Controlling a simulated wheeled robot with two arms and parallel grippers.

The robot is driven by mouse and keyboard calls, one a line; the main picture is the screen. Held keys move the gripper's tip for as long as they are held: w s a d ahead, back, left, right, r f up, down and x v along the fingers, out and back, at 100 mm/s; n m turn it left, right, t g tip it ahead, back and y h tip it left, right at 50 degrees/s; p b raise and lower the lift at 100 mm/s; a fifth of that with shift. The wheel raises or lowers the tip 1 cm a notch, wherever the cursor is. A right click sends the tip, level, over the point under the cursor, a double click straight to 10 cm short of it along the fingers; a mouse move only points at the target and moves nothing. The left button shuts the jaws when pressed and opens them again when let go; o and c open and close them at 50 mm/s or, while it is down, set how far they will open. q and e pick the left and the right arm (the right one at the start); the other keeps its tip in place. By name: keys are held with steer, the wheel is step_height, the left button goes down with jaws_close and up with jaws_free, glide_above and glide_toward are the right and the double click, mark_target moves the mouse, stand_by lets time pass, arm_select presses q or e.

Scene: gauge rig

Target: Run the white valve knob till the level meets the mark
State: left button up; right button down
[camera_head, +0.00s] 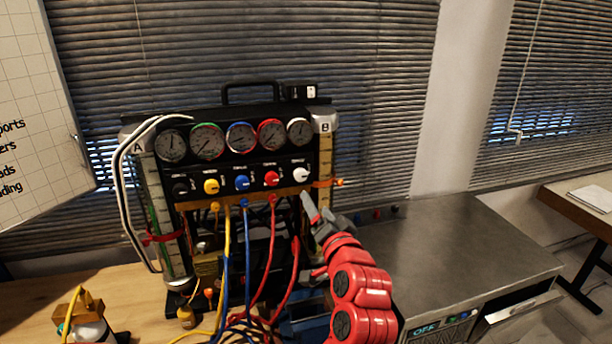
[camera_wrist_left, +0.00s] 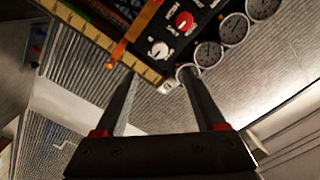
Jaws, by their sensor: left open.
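The white valve knob (camera_head: 301,174) is at the right end of the knob row on the gauge rig, and it also shows in the left wrist view (camera_wrist_left: 160,50). My left gripper (camera_head: 312,208) is just below the knob and apart from it. In the left wrist view its two fingers (camera_wrist_left: 158,75) are spread with nothing between them, and the knob lies beyond the fingertips. Column B (camera_head: 326,158) stands at the rig's right side, with an orange marker (camera_head: 339,182) across it. Column A (camera_head: 160,215) has a red band. I cannot make out the liquid levels.
Several dial gauges (camera_head: 241,137) sit above black, yellow, blue and red knobs (camera_head: 271,178). Coloured hoses (camera_head: 248,265) hang below. A metal cabinet (camera_head: 460,245) stands at right, and a yellow-handled item (camera_head: 85,325) stands on the wooden bench at left.

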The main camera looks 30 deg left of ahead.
mark_target(301, 178)
arm_select(q)
steer(key=p+x, duration=0.3)
steer(key=x, duration=0.8)
steer(key=shift+r+p, duration=0.15)
steer(key=shift+p, duration=0.25)
steer(key=shift+x, duration=0.85)
steer(key=shift+c, duration=0.4)
jaws_close()
steer(key=shift+f, duration=0.2)
